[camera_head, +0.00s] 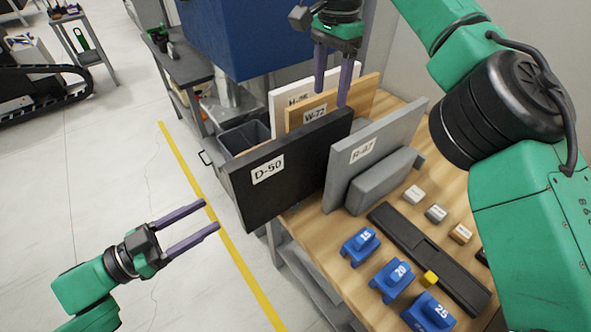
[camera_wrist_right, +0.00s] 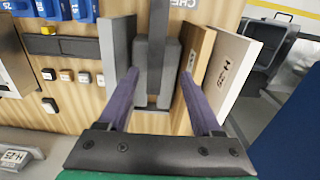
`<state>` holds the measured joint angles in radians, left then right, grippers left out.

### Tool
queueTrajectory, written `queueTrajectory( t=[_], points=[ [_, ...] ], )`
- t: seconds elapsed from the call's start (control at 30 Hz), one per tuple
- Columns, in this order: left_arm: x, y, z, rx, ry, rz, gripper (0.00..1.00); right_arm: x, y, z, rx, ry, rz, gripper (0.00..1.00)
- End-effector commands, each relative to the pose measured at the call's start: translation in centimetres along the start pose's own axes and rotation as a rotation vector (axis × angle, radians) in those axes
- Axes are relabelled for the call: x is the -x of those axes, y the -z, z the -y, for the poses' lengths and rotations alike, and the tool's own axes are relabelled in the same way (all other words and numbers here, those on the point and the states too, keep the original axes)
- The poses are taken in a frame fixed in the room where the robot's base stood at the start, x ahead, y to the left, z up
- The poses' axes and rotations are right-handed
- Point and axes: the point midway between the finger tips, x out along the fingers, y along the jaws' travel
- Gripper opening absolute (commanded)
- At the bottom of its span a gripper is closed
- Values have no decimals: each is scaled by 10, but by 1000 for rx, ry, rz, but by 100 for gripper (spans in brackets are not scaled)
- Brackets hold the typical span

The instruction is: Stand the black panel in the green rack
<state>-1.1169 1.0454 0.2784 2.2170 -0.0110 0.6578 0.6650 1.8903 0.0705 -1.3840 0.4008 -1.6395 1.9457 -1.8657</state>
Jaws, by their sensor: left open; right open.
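The black panel (camera_head: 290,170), labelled D-50, stands upright on edge on the wooden table, in front of the wood-coloured panel, its left end reaching past the table edge. In the right wrist view its dark top edge (camera_wrist_right: 157,45) runs between the fingers. My right gripper (camera_head: 334,98) is open, fingers down, above the standing panels; its fingers also show in the wrist view (camera_wrist_right: 160,98). Contact with the black panel cannot be told. My left gripper (camera_head: 212,215) is open and empty over the floor, left of the table. I cannot make out the green rack in either view.
A grey panel (camera_head: 372,152) stands right of the black one; a wood-coloured panel (camera_head: 365,92) and a white panel (camera_head: 284,98) stand behind. Blue numbered blocks (camera_head: 390,280) and a dark strip (camera_head: 430,260) lie on the table (camera_head: 335,250).

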Motion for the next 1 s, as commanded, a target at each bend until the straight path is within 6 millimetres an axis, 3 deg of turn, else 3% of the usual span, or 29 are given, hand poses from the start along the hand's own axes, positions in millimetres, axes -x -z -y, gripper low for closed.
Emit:
queueTrajectory(
  t=[0.3,1.0],
  points=[
    [-44,0,0,-1,-2,-1,66,-44,0,0,1,-1,3,66],
    [-126,-2,1,0,4,4,66,-128,-1,0,-1,-1,4,66]
  ],
)
